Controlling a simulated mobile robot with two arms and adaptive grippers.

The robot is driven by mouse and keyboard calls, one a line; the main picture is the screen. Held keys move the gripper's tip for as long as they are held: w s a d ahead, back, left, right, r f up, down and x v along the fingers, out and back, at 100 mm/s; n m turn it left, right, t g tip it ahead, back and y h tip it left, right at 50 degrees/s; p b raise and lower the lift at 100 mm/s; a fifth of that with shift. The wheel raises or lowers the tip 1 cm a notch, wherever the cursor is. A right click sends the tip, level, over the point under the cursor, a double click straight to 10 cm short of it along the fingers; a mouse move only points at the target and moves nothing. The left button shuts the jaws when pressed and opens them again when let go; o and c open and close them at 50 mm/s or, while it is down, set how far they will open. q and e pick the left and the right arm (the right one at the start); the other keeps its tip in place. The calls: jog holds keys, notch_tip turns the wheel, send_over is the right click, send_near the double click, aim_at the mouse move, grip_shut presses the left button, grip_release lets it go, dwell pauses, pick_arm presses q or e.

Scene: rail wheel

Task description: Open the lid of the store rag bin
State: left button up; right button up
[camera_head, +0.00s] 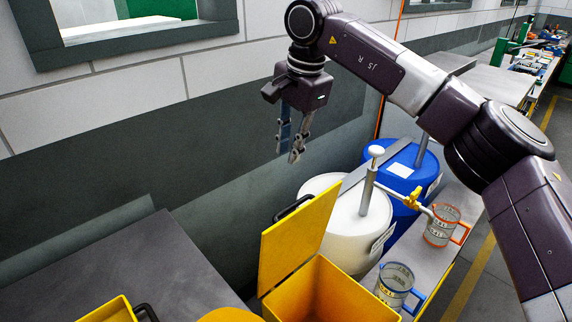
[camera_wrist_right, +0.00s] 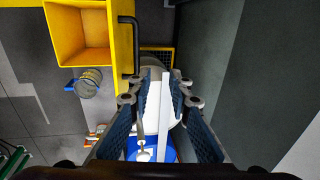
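The yellow rag bin (camera_head: 335,293) stands at the lower middle of the head view. Its lid (camera_head: 294,240) stands up, tilted back, with a black handle (camera_head: 293,207) on its far side. The bin's open inside (camera_wrist_right: 82,36) also shows at the upper left of the right wrist view, with the handle (camera_wrist_right: 131,45) beside it. My right gripper (camera_head: 290,152) hangs above and behind the lid, apart from it. Its fingers (camera_wrist_right: 160,101) are spread with nothing held between them. My left gripper is not in view.
A white drum (camera_head: 338,240) and a blue drum (camera_head: 405,168) stand right of the lid. A pump with a spout (camera_head: 369,185) rises there. A blue-handled jug (camera_head: 396,280) and an orange-handled jug (camera_head: 441,225) stand to the right. A grey surface (camera_head: 150,262) lies left.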

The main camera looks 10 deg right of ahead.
jog(key=shift+v, duration=1.25)
